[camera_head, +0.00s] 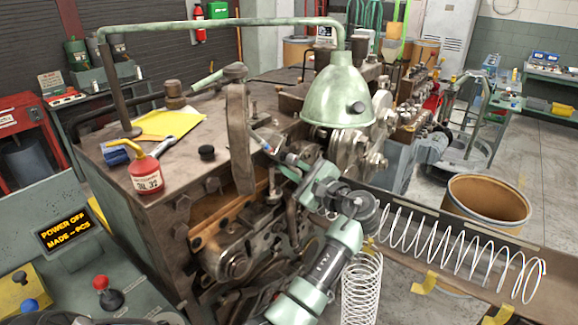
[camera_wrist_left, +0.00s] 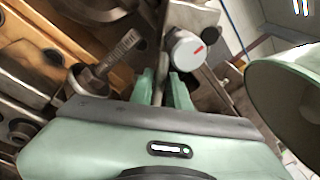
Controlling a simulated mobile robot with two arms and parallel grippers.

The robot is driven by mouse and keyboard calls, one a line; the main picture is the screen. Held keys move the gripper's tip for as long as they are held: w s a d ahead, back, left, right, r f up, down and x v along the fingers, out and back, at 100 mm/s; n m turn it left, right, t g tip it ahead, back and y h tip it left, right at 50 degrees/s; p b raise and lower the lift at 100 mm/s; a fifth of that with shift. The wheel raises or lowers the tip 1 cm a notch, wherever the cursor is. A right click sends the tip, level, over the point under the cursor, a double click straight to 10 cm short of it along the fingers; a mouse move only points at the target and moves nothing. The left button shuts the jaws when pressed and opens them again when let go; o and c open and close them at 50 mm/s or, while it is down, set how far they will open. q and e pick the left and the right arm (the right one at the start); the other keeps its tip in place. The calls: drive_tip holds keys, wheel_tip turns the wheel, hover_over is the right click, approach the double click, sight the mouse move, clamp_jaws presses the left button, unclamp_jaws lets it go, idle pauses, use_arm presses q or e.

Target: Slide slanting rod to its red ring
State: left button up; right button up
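In the left wrist view, a thin grey rod (camera_wrist_left: 159,88) runs between the two green fingers of my left gripper (camera_wrist_left: 163,86). The fingers sit close on both sides of it. In the head view, my left gripper (camera_head: 283,157) is at the machine's front upper edge, left of and below the green lamp (camera_head: 340,93). My right gripper is not in view.
An upright flat brown lever (camera_head: 239,135) stands left of my gripper. A red oil can (camera_head: 146,174) and yellow paper (camera_head: 168,123) lie on the machine top. A coiled white spring (camera_head: 455,246) lies in the trough at right. The lamp shade is close in the wrist view.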

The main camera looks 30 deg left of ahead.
use_arm(q)
drive_tip(key=shift+w, duration=0.1)
drive_tip(key=shift+s+a, duration=0.1)
drive_tip(key=shift+s, duration=0.1)
drive_tip(key=shift+s+d+f+b, duration=0.1)
drive_tip(key=shift+s+d+b, duration=0.1)
drive_tip(key=shift+d+b, duration=0.2)
drive_tip(key=b+v, duration=0.2)
drive_tip(key=v, duration=0.4)
drive_tip(key=shift+w, duration=0.15)
drive_tip(key=shift+d, duration=0.55)
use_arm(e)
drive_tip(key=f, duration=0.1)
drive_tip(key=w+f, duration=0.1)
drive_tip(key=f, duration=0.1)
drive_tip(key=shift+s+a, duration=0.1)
